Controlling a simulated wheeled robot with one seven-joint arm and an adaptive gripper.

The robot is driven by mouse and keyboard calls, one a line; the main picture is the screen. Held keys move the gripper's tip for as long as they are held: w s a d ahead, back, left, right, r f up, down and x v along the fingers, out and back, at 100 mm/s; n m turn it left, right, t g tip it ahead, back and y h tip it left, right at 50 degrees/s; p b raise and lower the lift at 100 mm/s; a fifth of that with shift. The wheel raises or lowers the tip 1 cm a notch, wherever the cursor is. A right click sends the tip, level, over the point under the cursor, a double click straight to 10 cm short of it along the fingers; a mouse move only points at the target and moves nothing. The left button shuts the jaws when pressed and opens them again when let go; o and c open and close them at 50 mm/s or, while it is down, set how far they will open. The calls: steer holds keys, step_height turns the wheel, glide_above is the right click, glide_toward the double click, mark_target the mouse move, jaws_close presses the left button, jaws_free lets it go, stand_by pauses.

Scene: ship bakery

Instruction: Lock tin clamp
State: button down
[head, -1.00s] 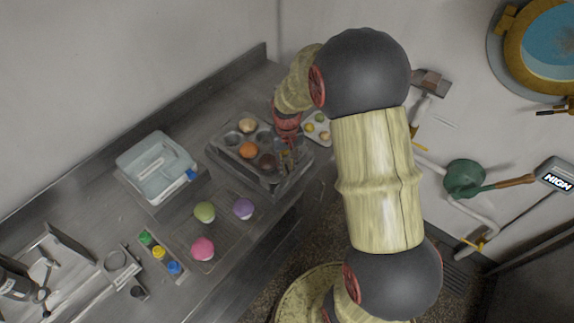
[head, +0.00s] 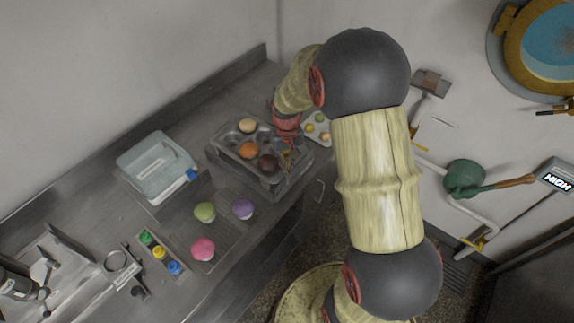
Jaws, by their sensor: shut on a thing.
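The muffin tin (head: 226,144) sits on a grey holder at the back of the steel bench, with brown, orange and pale round cakes in its cups. My gripper (head: 287,160) reaches down from the red wrist to the tin's right end. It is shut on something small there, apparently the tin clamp. The fingers and the clamp are small and partly merged in the picture, so the grip and the clamp's exact position are unclear. A thin wire loop (head: 320,190) shows just right of the tin's holder.
A small tray (head: 309,136) of small round pieces lies behind my wrist. A clear lidded box (head: 157,165) stands left of the tin. Green, purple and pink cakes (head: 203,248) lie in front, beside a rack of coloured bottles (head: 160,254). Wall tools hang at right.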

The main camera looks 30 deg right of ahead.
steer(key=n, duration=0.3)
steer(key=a+n+p, duration=0.1)
steer(key=n, duration=0.2)
stand_by(0.3)
steer(key=shift+n, duration=0.4)
steer(key=c, duration=2)
jaws_free()
steer(key=shift+c, duration=0.2)
step_height(320, 180, up, 12)
